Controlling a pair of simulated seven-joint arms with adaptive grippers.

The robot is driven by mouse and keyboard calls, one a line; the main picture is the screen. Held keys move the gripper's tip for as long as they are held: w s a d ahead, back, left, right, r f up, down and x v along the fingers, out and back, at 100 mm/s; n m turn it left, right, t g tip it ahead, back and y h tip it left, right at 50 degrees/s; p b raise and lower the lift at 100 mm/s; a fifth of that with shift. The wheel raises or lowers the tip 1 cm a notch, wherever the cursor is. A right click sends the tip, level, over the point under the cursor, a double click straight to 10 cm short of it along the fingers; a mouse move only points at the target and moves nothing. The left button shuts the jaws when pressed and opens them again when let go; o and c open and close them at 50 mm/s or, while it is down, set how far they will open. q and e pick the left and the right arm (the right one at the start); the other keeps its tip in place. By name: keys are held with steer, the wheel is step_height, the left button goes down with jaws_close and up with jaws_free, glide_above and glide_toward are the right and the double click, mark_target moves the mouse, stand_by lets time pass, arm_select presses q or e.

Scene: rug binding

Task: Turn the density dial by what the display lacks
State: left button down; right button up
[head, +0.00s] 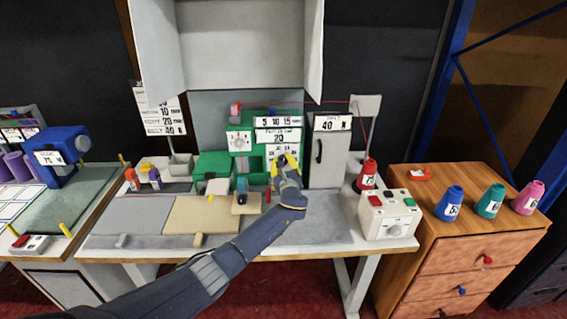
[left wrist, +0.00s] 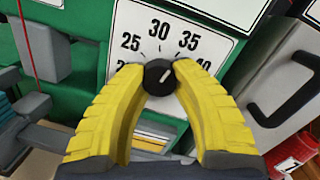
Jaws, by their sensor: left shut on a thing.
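My left gripper (head: 286,160) is at the green machine's front (head: 224,164) in the head view. In the left wrist view its yellow fingers (left wrist: 158,76) are shut on the small black density dial (left wrist: 158,80), one finger on each side. The dial's white mark slants up and right, roughly towards 35. The white scale plate (left wrist: 150,22) shows 25, 30, 35 and a partly hidden 40. In the head view the dial is hidden behind the gripper. A display panel (head: 278,137) above reads 20. My right gripper is not in view.
A red cone (head: 367,174) and a button box (head: 388,216) stand at the table's right. Blue, teal and pink cones (head: 450,203) stand on the wooden drawers.

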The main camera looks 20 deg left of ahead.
arm_select(q)
steer(key=m, duration=0.4)
steer(key=shift+m+t, duration=0.3)
steer(key=shift+m, duration=0.1)
steer(key=m+h, duration=0.1)
steer(key=m, duration=0.3)
steer(key=shift+f+m, duration=0.1)
steer(key=shift+m, duration=0.2)
steer(key=c, duration=0.9)
jaws_free()
steer(key=shift+s, duration=0.1)
steer(key=v, duration=1.1)
steer(key=shift+s+f, duration=0.15)
steer(key=shift+s, duration=0.25)
